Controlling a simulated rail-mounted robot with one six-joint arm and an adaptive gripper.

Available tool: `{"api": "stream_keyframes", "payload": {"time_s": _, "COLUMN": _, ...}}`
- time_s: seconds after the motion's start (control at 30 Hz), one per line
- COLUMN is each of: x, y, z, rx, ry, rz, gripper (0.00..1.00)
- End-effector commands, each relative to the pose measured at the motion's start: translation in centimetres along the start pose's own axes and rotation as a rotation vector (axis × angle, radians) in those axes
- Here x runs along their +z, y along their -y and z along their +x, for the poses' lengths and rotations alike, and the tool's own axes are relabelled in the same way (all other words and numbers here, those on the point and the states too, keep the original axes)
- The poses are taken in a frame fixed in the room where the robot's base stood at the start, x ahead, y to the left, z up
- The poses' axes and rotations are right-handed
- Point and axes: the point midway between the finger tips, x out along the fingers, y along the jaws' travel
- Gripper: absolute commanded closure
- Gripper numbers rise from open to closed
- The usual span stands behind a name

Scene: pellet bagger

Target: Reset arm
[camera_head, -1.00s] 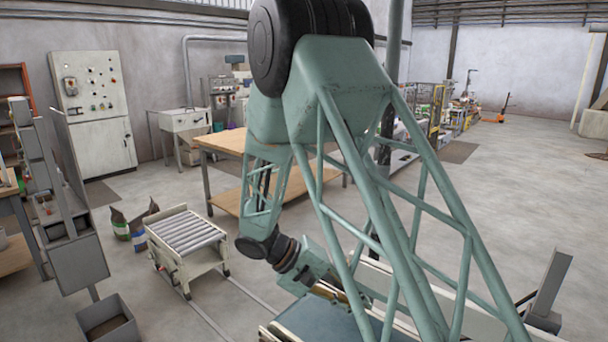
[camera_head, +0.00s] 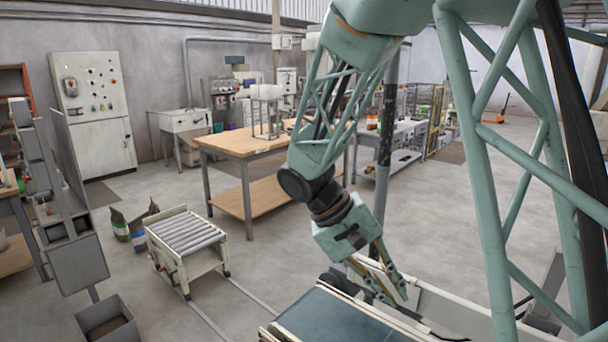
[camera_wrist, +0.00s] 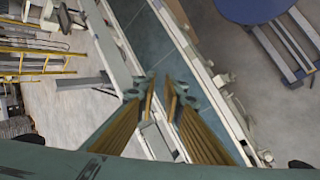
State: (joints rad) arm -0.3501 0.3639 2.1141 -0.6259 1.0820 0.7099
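My gripper (camera_head: 394,295) hangs from my green lattice arm at the lower middle of the head view, pointing down and to the right. It is over the far side of the blue-grey conveyor belt (camera_head: 325,322). In the wrist view, the two gold-ribbed fingers of my gripper (camera_wrist: 161,95) stand apart with a narrow gap between them. Nothing is held in the gap. The belt (camera_wrist: 148,42) runs below and beyond the fingertips. My arm hides part of the conveyor's right side.
A roller cart (camera_head: 188,235) stands on floor rails at left, near bags (camera_head: 138,235). A wooden workbench (camera_head: 240,143) stands behind my arm. A grey bin (camera_head: 107,322) is front left. A blue round object (camera_wrist: 250,8) on a pallet lies beside the conveyor. Open floor lies between cart and conveyor.

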Motion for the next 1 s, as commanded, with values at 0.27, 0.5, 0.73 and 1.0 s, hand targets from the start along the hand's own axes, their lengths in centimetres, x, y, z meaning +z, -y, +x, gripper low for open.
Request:
{"api": "stream_keyframes", "payload": {"time_s": 0.27, "x": 3.3, "y": -2.4, "z": -1.5, "rx": -0.075, "ry": -0.01, "rz": 0.019, "gripper": 0.91}}
{"api": "stream_keyframes", "payload": {"time_s": 0.5, "x": 6.1, "y": -4.0, "z": -2.7, "rx": -0.138, "ry": -0.022, "rz": 0.033, "gripper": 0.91}}
{"api": "stream_keyframes", "payload": {"time_s": 0.73, "x": 8.8, "y": -5.3, "z": -3.7, "rx": -0.197, "ry": -0.042, "rz": 0.046, "gripper": 0.91}}
{"api": "stream_keyframes", "payload": {"time_s": 1.0, "x": 12.0, "y": -6.6, "z": -4.8, "rx": -0.263, "ry": -0.069, "rz": 0.061, "gripper": 0.91}}
